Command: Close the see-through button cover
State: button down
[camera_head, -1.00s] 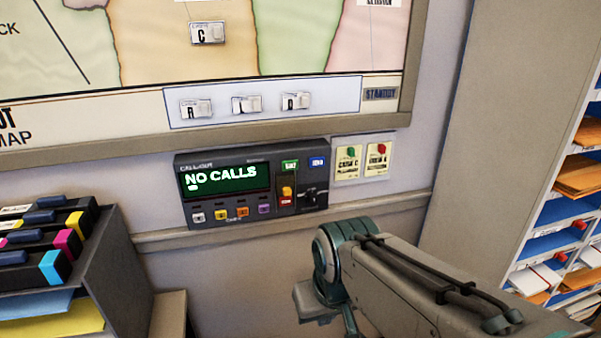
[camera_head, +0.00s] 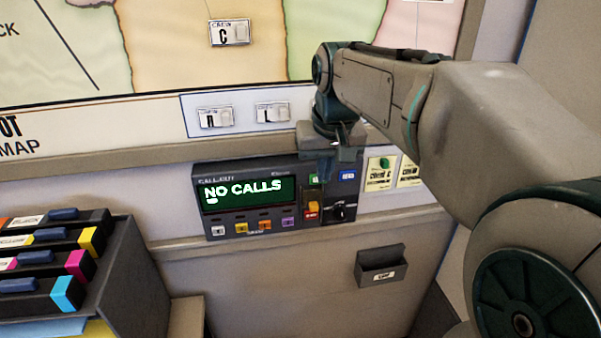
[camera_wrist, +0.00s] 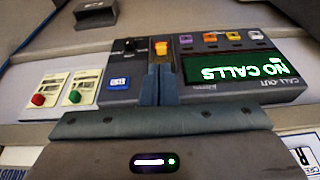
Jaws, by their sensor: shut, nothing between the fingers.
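The call-out console (camera_head: 208,215) hangs on the wall below the map board, its screen reading "NO CALLS". An orange switch (camera_head: 313,207) with a red label below sits right of the screen; the switch also shows in the wrist view (camera_wrist: 161,47). I cannot make out the see-through cover itself; my gripper hides part of the panel above the switch. My gripper (camera_head: 325,178) is shut and empty, pointing down in front of the console's upper right part. In the wrist view its fingertips (camera_wrist: 159,72) are just short of the orange switch; contact cannot be told.
A green button (camera_head: 315,180), a blue button (camera_head: 347,175) and a black knob (camera_head: 340,211) are close to the fingers. Crew tags (camera_head: 215,117) sit on the board above. A small dark holder (camera_head: 382,267) is on the wall below.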

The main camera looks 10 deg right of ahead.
notch_tip(320, 180, up, 3)
jog(key=w, duration=0.2)
jog(key=p, duration=0.2)
send_near(314, 205)
jog(key=x, duration=0.6)
jog(key=shift+w+a+f, duration=0.1)
jog(key=shift+f, duration=0.05)
jog(key=shift+f, duration=0.15)
notch_tip(314, 205, down, 6)
jog(key=b, duration=0.5)
jog(key=shift+f, duration=0.3)
